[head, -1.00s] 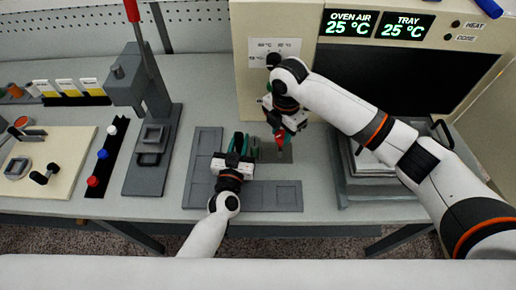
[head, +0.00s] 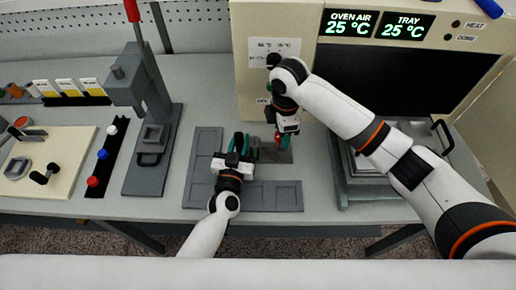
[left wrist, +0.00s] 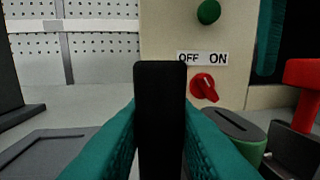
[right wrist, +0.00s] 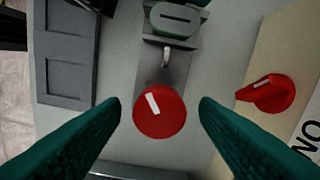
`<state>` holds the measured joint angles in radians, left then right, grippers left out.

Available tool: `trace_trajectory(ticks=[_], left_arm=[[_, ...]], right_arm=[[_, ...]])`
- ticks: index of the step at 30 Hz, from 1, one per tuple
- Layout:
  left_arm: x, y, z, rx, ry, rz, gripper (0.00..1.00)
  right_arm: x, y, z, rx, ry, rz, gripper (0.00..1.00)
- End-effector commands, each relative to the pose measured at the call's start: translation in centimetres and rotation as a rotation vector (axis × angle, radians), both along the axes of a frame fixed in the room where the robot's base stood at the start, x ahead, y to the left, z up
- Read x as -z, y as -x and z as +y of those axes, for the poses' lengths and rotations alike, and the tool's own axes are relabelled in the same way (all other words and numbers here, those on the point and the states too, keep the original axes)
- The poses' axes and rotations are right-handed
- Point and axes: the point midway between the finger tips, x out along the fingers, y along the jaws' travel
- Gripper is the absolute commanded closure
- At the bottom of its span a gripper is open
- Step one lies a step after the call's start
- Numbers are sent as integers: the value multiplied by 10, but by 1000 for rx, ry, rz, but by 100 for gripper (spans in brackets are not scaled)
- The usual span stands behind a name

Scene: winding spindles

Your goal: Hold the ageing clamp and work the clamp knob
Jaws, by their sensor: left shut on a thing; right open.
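The ageing clamp stands by the oven front, with its red clamp knob (head: 279,143) partly covered by my right gripper in the head view. In the right wrist view the round knob (right wrist: 160,112) has a slanted white line. It lies between the fingers of my open right gripper (right wrist: 160,104), with gaps on both sides. A green slotted cylinder (left wrist: 236,130) stands beside the clamp's dark frame (left wrist: 293,148). My left gripper (head: 241,143) is shut on the clamp's black handle (left wrist: 160,110), upright between its teal fingers. The grip's lower end is hidden.
The oven's red OFF/ON switch (right wrist: 268,92) is close to my right gripper. A grey flat tray (head: 205,165) lies around the clamp's left and front. The grey press (head: 150,150) stands further left.

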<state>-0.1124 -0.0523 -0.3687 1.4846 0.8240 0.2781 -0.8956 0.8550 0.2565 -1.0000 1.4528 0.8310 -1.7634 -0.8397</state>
Motion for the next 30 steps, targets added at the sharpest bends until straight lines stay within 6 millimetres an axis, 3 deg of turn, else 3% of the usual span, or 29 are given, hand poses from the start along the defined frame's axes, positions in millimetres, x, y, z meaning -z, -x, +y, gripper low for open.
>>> trace_trajectory(ticks=[22,30], left_arm=[[3,1,0,1,-1,7,100],[3,1,0,1,-1,7,100]], right_arm=[[-70,-1,0,-2,-2,-3,44],[-80,0,0,-1,0,0,44]])
